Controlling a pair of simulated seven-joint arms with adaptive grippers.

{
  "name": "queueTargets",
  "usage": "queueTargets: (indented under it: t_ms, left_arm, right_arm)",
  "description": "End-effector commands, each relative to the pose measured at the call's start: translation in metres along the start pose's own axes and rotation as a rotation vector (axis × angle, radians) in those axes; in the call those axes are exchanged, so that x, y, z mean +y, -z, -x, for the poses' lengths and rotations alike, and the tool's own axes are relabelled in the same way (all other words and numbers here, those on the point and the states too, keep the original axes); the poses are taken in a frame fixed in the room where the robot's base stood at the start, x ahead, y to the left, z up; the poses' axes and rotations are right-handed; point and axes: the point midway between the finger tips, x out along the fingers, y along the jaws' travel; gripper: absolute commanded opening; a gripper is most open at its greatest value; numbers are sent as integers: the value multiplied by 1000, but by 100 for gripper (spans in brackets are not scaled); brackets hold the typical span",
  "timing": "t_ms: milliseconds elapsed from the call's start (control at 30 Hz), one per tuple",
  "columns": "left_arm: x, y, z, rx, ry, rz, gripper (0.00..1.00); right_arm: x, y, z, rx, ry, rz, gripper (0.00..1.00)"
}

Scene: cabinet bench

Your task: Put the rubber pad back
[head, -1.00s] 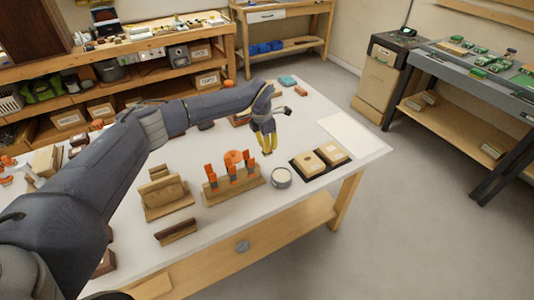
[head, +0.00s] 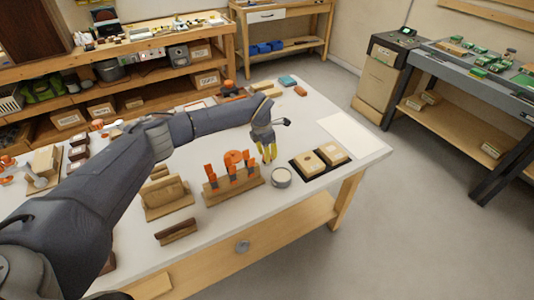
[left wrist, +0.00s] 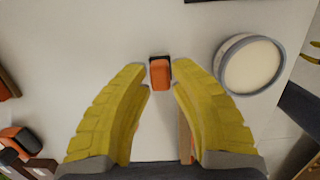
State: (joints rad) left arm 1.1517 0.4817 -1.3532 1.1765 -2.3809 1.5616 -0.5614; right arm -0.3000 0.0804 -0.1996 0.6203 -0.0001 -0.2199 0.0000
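A small orange-and-black block (left wrist: 160,73), which may be the rubber pad, lies on the white tabletop in the left wrist view. It is between and slightly beyond the tips of my left gripper (left wrist: 160,80). My left gripper (head: 267,156) is open, its yellow fingers apart with nothing held. The block is not distinguishable in the head view, where my gripper covers that spot. A round cup (head: 281,177) stands beside the gripper; it also shows in the left wrist view (left wrist: 250,66). Yellow finger-like parts, probably my right gripper (left wrist: 312,53), show at the right edge.
A wooden rack (head: 235,190) with upright orange clamps stands left of the cup. A black tray (head: 297,170) with two tan boxes is to the right. Wooden holders (head: 166,198) stand further left. The white sheet (head: 350,134) at the table's right is clear.

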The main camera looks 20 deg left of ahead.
Motion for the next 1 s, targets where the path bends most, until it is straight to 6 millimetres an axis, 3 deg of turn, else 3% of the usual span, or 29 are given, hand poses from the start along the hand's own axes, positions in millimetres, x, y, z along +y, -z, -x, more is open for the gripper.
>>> queueTargets:
  t_ms: [133, 467, 667, 1000]
  left_arm:
    - [0, 0, 0, 0, 0, 0, 39]
    - [0, -1, 4, -1, -1, -1, 39]
    - [1, -1, 29, -2, -2, -2, 39]
    - [1, -1, 88, -2, -3, -1, 39]
  right_arm:
    - [0, 0, 0, 0, 0, 0, 44]
    - [0, 0, 0, 0, 0, 0, 44]
    - [0, 0, 0, 0, 0, 0, 44]
    - [0, 0, 0, 0, 0, 0, 44]
